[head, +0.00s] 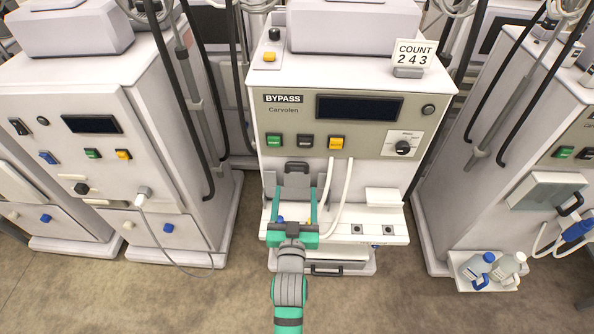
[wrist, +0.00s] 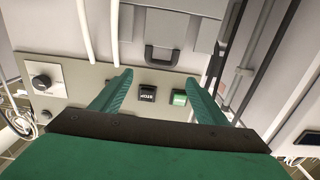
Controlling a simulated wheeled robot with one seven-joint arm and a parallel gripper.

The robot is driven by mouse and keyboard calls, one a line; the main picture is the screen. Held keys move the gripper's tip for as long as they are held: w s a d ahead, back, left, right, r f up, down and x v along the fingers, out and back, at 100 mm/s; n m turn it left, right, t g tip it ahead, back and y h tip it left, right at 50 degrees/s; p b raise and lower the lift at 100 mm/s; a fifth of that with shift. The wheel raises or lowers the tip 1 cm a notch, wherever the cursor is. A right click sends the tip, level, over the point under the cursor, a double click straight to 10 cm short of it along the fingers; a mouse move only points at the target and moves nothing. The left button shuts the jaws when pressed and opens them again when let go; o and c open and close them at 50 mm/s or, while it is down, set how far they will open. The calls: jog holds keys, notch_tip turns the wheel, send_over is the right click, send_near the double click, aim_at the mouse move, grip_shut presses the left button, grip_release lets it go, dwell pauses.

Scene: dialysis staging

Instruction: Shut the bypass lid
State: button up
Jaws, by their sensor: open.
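The centre machine (head: 330,125) carries the BYPASS label (head: 283,98). A grey lid-like panel (head: 295,181) with a dark handle (head: 297,167) is on its lower front, left of two white hoses. The wrist view shows this panel (wrist: 185,28) and its handle (wrist: 162,56) beyond my fingers. My gripper (head: 296,193) is open, its green fingers apart on either side of the panel area in the head view. Nothing is visible between the fingers (wrist: 172,68). The arm and fingers hide part of the panel, and how far it stands ajar is unclear.
A white shelf (head: 355,229) juts out below the hoses. Similar machines stand left (head: 110,110) and right (head: 520,120). The right one has a low tray with two bottles (head: 478,265). A COUNT 243 sign (head: 412,53) is on top. Floor in front is clear.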

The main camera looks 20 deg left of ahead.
aim_at(297, 166)
jog(key=x, duration=0.9)
jog(key=shift+w, duration=0.35)
jog(key=c, duration=1.2)
jog(key=shift+c, duration=0.3)
